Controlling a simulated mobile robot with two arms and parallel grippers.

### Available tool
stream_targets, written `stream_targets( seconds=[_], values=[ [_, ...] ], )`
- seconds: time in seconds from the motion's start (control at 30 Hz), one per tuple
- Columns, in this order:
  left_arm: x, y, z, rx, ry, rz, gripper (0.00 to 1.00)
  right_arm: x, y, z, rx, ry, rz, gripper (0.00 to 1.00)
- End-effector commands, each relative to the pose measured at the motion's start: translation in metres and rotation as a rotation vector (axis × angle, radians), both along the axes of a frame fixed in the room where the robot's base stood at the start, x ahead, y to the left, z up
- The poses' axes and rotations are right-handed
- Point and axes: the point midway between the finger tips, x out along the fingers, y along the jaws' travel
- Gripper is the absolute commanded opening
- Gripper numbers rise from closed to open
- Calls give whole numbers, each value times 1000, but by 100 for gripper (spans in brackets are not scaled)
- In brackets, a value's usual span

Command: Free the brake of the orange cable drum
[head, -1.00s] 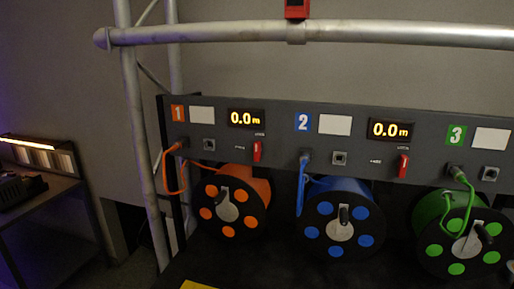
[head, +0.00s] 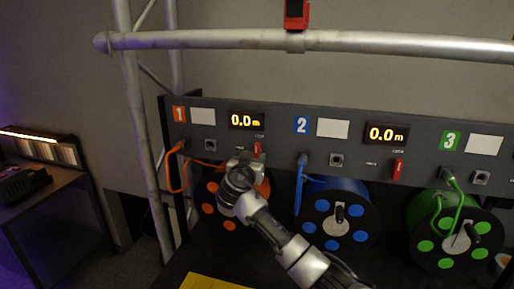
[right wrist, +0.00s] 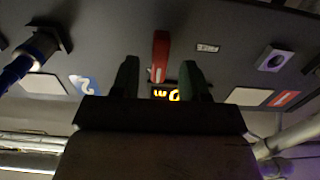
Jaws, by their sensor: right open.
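The orange cable drum (head: 229,222) hangs below the panel section marked 1, partly hidden behind my right arm. Its red brake lever (head: 257,149) sits on the panel under the 0.0 m display, and my gripper hides its lower part. My right gripper (head: 249,160) is at this lever. In the right wrist view the red lever (right wrist: 160,55) stands between the two open fingers (right wrist: 157,78), near their tips; I see a gap on both sides of it. The orange cable (head: 172,170) runs from a plug on the panel to the drum. My left gripper is not in view.
The blue drum (head: 335,222) and green drum (head: 455,235) hang to the right, and section 2 has its own red lever (head: 397,169). A truss pipe (head: 320,36) with a red clamp (head: 296,14) crosses above. A truss upright (head: 140,130) stands at left.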

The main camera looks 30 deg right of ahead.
Motion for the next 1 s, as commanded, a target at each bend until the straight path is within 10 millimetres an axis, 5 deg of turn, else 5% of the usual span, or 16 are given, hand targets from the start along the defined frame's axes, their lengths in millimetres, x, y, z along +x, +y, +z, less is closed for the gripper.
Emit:
stream_targets(
  seconds=[0.3, 0.67, 1.0],
  values=[
    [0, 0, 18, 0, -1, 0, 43, 23, -27, 1, 1, 1, 0, 45],
    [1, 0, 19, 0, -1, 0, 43, 25, -30, -1, 1, 1, 1, 45],
    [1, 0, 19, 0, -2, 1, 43, 25, -30, -1, 2, 1, 1, 0]
  ],
)
